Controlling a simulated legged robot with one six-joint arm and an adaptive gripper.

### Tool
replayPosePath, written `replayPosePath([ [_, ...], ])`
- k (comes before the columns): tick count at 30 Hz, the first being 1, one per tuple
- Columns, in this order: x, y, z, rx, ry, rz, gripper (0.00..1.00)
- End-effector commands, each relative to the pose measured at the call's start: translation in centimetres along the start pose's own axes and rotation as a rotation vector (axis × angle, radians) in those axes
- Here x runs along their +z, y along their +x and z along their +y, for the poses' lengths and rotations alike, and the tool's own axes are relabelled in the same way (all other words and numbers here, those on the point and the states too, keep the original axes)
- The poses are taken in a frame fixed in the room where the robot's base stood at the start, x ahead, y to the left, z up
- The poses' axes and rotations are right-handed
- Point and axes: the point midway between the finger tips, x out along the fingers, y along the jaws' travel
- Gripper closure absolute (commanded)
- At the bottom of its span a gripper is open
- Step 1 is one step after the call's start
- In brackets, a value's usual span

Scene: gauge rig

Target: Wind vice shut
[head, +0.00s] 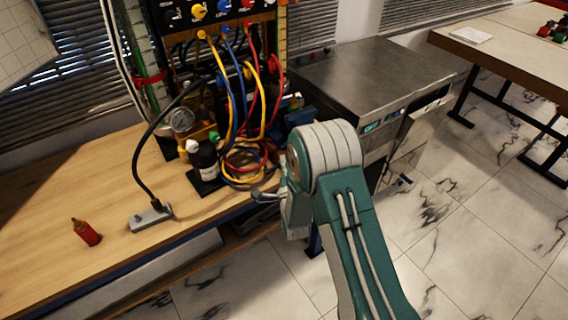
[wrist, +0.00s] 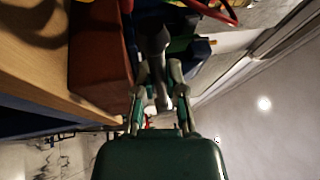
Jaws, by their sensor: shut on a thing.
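The blue vice (head: 301,114) stands at the right end of the wooden bench, mostly hidden behind my arm in the head view. In the wrist view, a blue part that looks like the vice (wrist: 197,50) shows just beyond the fingers. My gripper (wrist: 158,78) is shut on a dark grey bar with a rounded end (wrist: 152,38), which appears to be the vice handle. The bar lies between the two fingers. In the head view, my gripper (head: 264,194) shows only in part at the bench's front edge. The vice jaws and their gap cannot be made out.
A steel cabinet (head: 360,75) is close on the right. The tiled floor in front is clear.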

Motion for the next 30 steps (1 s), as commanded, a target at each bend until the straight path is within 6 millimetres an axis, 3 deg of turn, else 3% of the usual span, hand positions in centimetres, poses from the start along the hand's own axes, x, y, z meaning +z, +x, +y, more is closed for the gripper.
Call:
replayPosePath([
  [10, 0.7, 0.2, -1.3, 0.039, 0.095, 0.004, 1.00],
  [30, -0.4, 1.3, -5.4, 0.191, 0.433, 0.081, 1.00],
])
